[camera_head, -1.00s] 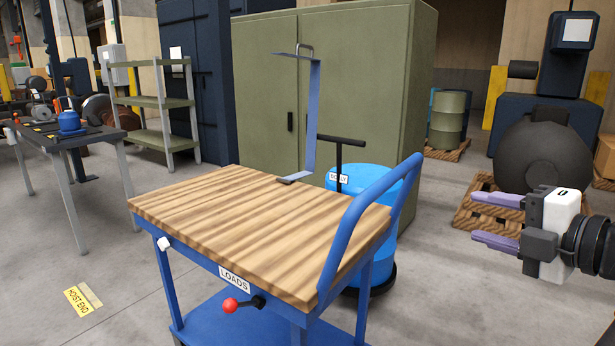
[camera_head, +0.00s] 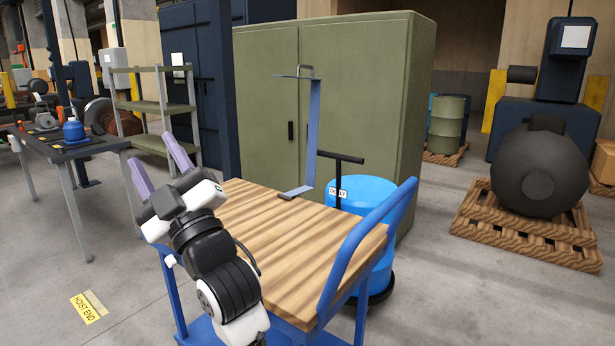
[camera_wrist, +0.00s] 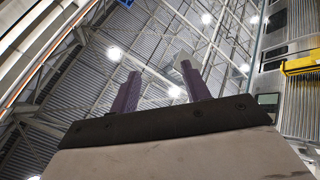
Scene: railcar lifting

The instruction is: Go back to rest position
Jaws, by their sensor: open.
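My gripper (camera_head: 161,166) is raised at the left of the head view, its two purple fingers pointing up and apart with nothing between them. It appears in front of the left end of the wooden-topped cart (camera_head: 290,245) and hides part of it. In the wrist view the fingers (camera_wrist: 162,90) point up toward the ceiling, open and empty.
The blue cart handle (camera_head: 370,235) rises at the cart's right. A bent blue strip (camera_head: 312,130) stands on the cart's back edge. Behind are a blue drum (camera_head: 365,192) and a green cabinet (camera_head: 355,100). A dark table (camera_head: 75,148) stands at left.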

